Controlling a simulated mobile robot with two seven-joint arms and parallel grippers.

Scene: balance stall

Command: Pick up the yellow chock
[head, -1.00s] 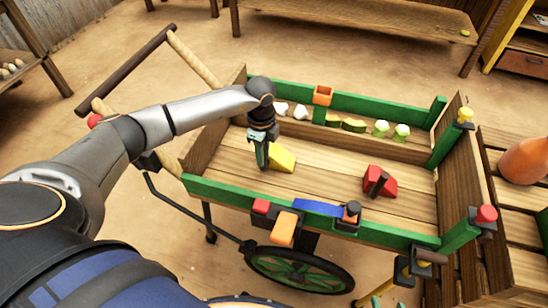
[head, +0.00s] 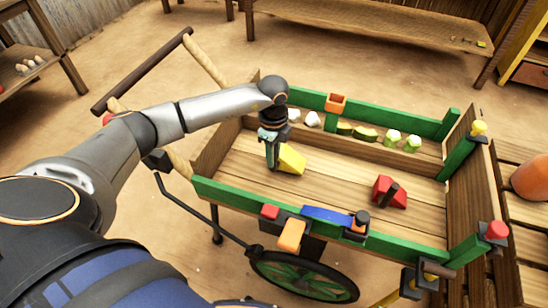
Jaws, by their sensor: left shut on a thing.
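The yellow chock (head: 292,159) is a wedge in the left part of the wooden cart bed (head: 335,190). My left gripper (head: 273,163) points down at its left end and is shut on it. The fingers hide the chock's left end. I cannot tell whether the chock is clear of the boards or still touching them. My right gripper is not in view.
A red chock (head: 390,192) with a dark bar sits in the bed to the right. Green rails (head: 390,122) edge the cart, with white, green and yellow pieces along the far side. Blue (head: 328,214) and orange (head: 291,235) parts sit on the near rail. The bed's middle is clear.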

